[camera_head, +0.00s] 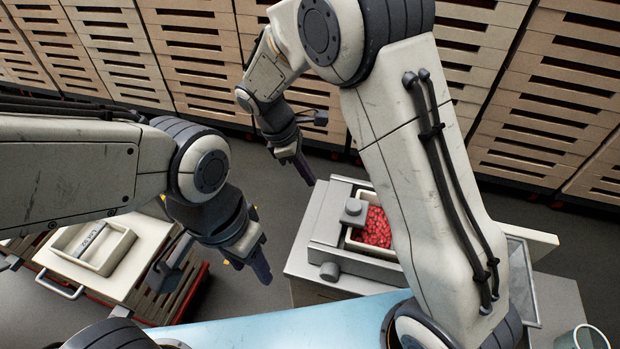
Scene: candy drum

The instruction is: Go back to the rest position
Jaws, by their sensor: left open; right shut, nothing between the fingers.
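My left gripper (212,272) hangs at the lower left with its fingers spread wide and nothing between them. It is above the floor gap between the left cart and the grey machine. My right gripper (305,174) is shut and empty, pointing down in the upper middle, just behind and above the machine's left back corner. The upright link of my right arm covers the right part of the machine.
The grey machine (325,224) holds a container of red candies (374,230). A cream labelled tray (120,248) rests on the left cart (147,243). A light blue surface (270,326) lies in front. A greenish cup (592,340) stands lower right. Slatted crates (545,110) line the back.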

